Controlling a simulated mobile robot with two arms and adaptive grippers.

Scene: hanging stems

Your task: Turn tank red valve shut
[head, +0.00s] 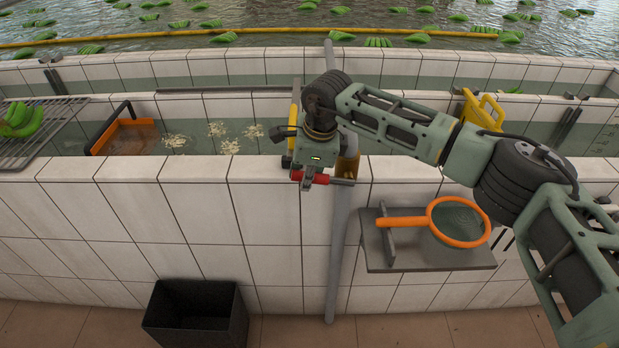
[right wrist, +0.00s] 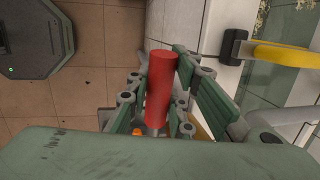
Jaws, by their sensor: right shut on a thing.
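The red valve handle (head: 314,178) sits at the tank's front wall, by a grey pipe (head: 339,240), and lies about level in the head view. My right gripper (head: 309,182) is at the handle from above. In the right wrist view, the red handle (right wrist: 161,88) lies between the two green fingers of my right gripper (right wrist: 160,95), which is shut on it. The gripper hides part of the valve body. My left gripper is not in view.
An orange-rimmed net (head: 458,243) lies on a grey shelf (head: 384,264) right of the pipe. A black bin (head: 195,312) stands on the floor.

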